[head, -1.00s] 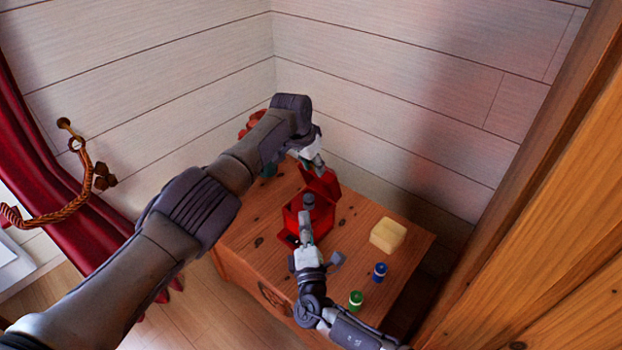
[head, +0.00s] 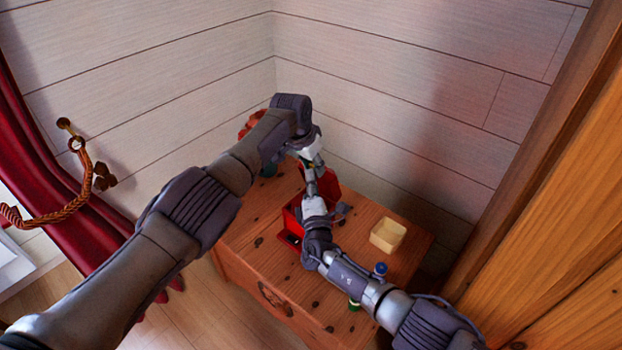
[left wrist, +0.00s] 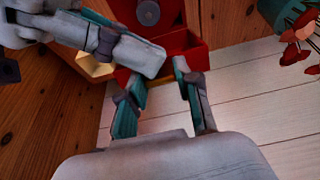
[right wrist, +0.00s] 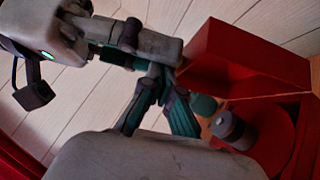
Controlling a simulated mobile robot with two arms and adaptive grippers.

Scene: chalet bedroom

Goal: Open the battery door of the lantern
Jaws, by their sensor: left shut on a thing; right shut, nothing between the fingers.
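The red lantern (head: 291,217) is on the wooden chest, largely hidden by my arms. In the right wrist view a red box-like part (right wrist: 240,60) juts up beside a round red part with a grey knob (right wrist: 228,130). I cannot tell which part is the battery door. My left gripper (left wrist: 160,80) reaches down from behind and is shut on a red part of the lantern; the contact is mostly hidden. My right gripper (right wrist: 165,80) is shut and empty, above the lantern, close to the left fingers.
A blue-capped cylinder (head: 381,268) and a green one (head: 354,304), partly hidden by my right arm, stand at the chest's front right. A pale yellow box (head: 388,236) sits behind them. The chest top (head: 402,262) ends near a wooden post. Walls close the corner behind.

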